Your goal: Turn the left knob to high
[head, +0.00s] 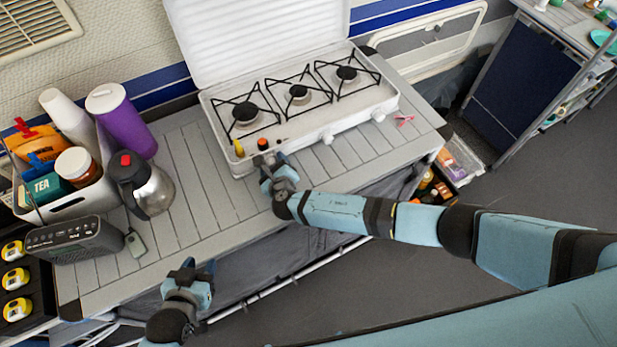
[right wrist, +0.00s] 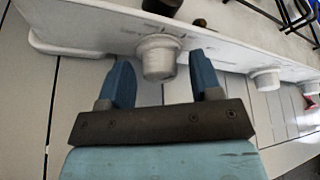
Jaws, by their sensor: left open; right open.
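The white camping stove (head: 305,132) stands on the slatted table with its lid up. Its left knob (right wrist: 158,58) is a round white knob on the front panel, seen in the right wrist view. My right gripper (right wrist: 161,72) is open, with one blue finger on each side of this knob; contact cannot be told. In the head view, my right gripper (head: 273,163) is at the stove's front left and hides the left knob. The middle knob (head: 328,136) and right knob (head: 379,115) are to its right. My left gripper (head: 190,278) is open and empty near the table's front edge.
A kettle (head: 150,188), a purple cup (head: 125,120), a bin (head: 78,200) of groceries and a radio (head: 75,240) stand on the left of the table. The table between kettle and stove is clear.

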